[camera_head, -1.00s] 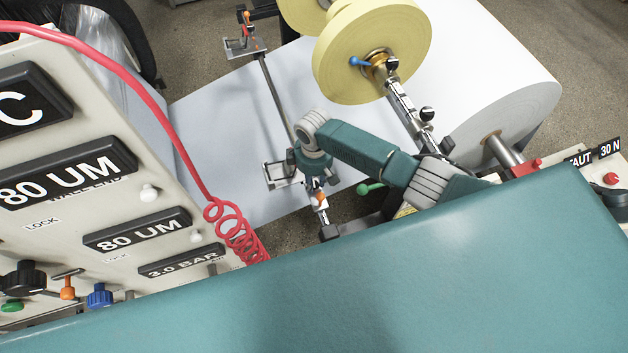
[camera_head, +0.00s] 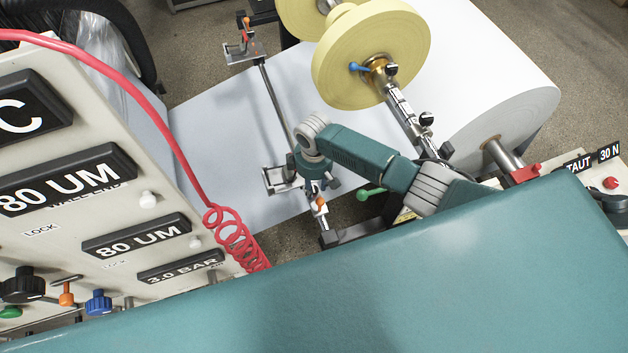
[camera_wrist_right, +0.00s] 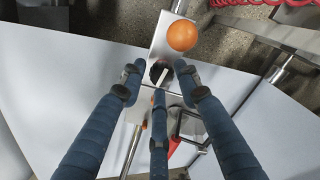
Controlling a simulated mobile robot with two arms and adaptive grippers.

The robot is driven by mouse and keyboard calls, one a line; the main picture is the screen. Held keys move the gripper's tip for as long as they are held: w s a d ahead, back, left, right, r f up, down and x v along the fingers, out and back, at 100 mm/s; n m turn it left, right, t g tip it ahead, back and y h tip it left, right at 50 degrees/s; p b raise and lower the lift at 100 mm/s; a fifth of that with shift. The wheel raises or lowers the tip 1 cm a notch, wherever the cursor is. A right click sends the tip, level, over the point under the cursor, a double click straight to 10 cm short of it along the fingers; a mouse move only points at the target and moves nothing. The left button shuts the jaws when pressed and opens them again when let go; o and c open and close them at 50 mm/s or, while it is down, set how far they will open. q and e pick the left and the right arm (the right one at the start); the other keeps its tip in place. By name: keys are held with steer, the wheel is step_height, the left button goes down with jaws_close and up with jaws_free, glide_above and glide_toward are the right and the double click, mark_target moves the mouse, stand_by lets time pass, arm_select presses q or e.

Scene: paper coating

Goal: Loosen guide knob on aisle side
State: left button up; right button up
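A guide rail (camera_head: 275,95) runs across the white web, with a bracket at each end. My right gripper (camera_head: 320,190) is over the near bracket (camera_head: 275,180) in the head view and covers part of it. In the right wrist view, its three blue fingers (camera_wrist_right: 159,82) are spread apart. A black knob (camera_wrist_right: 158,71) with a pale bar beside it lies between and beyond the fingertips; I cannot tell whether they touch it. An orange ball knob (camera_wrist_right: 182,35) sits just above it and also shows in the head view (camera_head: 320,203). My left gripper is out of view.
A yellow roll (camera_head: 350,60) and a large white roll (camera_head: 510,110) stand beyond my right arm. A green-tipped lever (camera_head: 371,193) is close to the forearm. A red coiled hose (camera_head: 235,238) hangs in front of the control panel (camera_head: 150,200) at left.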

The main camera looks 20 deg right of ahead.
mark_target(314, 188)
step_height(314, 188, up, 12)
stand_by(0.4)
steer(key=shift+f, duration=0.1)
stand_by(0.4)
